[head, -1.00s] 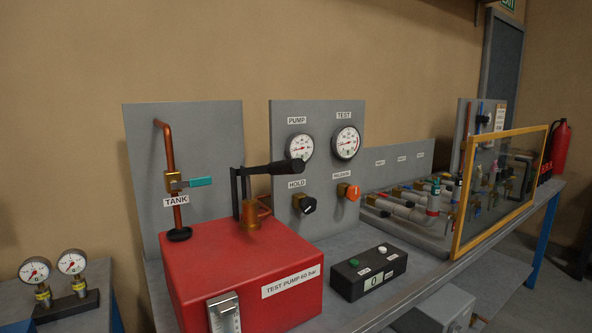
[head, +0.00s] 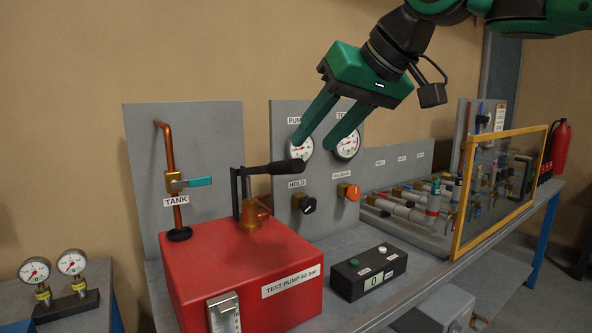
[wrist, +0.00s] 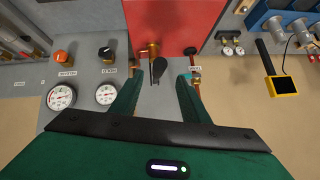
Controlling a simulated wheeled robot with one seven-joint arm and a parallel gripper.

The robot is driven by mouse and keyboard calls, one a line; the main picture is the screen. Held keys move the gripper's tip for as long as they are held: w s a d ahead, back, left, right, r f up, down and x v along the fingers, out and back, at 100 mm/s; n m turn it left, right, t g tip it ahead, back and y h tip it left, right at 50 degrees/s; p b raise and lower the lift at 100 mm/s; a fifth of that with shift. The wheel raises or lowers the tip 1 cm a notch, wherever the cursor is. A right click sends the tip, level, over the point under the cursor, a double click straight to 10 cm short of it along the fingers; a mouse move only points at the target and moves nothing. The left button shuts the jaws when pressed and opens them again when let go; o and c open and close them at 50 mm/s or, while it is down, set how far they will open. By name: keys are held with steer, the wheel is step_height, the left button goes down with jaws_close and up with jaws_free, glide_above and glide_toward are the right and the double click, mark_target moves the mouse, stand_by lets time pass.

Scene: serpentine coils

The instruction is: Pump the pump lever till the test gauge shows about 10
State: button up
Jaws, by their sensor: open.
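The pump lever (head: 275,168) is a black bar with a round knob at its right end, above the red test pump box (head: 235,265). Its knob also shows in the wrist view (wrist: 159,68), between my fingers in the picture but apart from them. The test gauge (head: 348,146) is a white dial on the grey panel, partly covered by my finger; it also shows in the wrist view (wrist: 61,97), needle too small to read. The pump gauge (head: 300,150) is partly covered too. My green gripper (head: 312,143) is open and empty, above and near the lever's knob end.
The black hold knob (head: 304,204) and orange release knob (head: 348,191) sit below the gauges. The tank valve (head: 176,182) has a teal handle at left. A black counter box (head: 368,272) stands on the bench; a yellow-framed screen (head: 500,190) stands at right.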

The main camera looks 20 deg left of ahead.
mark_target(293, 167)
steer(key=x, duration=1)
steer(key=shift+w+d, duration=0.1)
